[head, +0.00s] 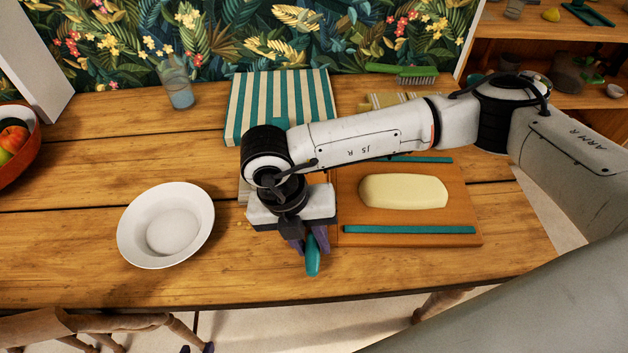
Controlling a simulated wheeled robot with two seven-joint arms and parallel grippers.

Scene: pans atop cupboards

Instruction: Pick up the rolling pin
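The rolling pin is mostly hidden under my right arm and gripper. A teal handle (313,262) sticks out toward the table's front edge, and a bit of teal (280,127) at the far side of the arm may be its other end. My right gripper (311,246) points down, with its dark purple fingers on either side of the pin near the front handle. I cannot tell whether the fingers press on it or whether the pin is off the table. My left gripper is not in view.
A white bowl (166,225) stands to the left. A board (460,215) with pale dough (403,191) and two teal strips lies right of the gripper. A striped cloth (250,105), glass (177,84) and green brush (402,73) are behind. The table's front left is clear.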

